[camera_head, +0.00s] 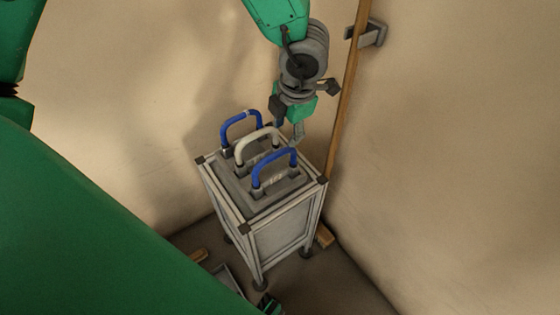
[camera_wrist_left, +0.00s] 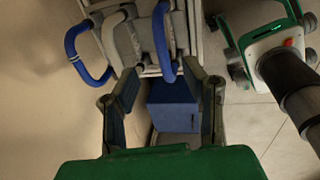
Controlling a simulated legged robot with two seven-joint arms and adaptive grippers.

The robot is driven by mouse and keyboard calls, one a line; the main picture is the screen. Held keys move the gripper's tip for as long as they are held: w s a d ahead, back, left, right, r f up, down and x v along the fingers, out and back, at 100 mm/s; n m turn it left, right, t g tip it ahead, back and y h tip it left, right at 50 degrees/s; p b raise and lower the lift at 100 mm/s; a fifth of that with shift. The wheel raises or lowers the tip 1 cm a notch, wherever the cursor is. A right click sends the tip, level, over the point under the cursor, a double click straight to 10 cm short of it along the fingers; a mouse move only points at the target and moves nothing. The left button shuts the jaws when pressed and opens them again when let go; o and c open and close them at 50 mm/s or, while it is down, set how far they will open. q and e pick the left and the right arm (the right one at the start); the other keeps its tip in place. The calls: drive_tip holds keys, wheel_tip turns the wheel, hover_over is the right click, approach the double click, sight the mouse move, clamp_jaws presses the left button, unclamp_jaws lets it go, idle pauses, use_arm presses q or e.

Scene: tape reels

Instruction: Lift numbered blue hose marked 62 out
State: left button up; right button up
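Three arched hoses stand in a row in a grey holder (camera_head: 222,178) on top of a grey framed cart. One blue hose (camera_head: 228,129) is at the back left, a cream hose (camera_head: 243,143) is in the middle, and another blue hose (camera_head: 274,157) is at the front right. I cannot read a number on any of them, so I cannot tell which is 62. My left gripper (camera_head: 288,129) points down by the cart's back right side, beside the hoses. In the left wrist view it (camera_wrist_left: 161,72) is open and empty, with the nearest blue hose (camera_wrist_left: 161,40) just beyond its fingertips.
A wooden post (camera_head: 346,95) rises close behind the cart's right side. Plain walls (camera_head: 460,130) stand behind and to the right. In the left wrist view, a blue box (camera_wrist_left: 173,105) lies below between the fingers, and a white-and-green wheeled unit (camera_wrist_left: 262,35) stands right.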

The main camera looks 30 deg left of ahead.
sight(279, 152)
use_arm(q)
drive_tip(key=f, duration=0.4)
drive_tip(key=shift+w+a, duration=0.1)
drive_tip(key=shift+a, duration=0.3)
drive_tip(key=shift+a+f+b, duration=0.25)
drive_tip(key=shift+f+b, duration=0.1)
drive_tip(key=shift+f, duration=0.15)
drive_tip(key=f, duration=0.3)
drive_tip(key=shift+s+a+f+b, duration=0.25)
drive_tip(key=shift+a+f+b, duration=0.1)
drive_tip(key=shift+a, duration=0.05)
drive_tip(key=shift+w+f, duration=0.1)
drive_tip(key=shift+f, duration=0.35)
drive_tip(key=shift+d, duration=0.1)
drive_tip(key=shift+r, duration=0.1)
clamp_jaws()
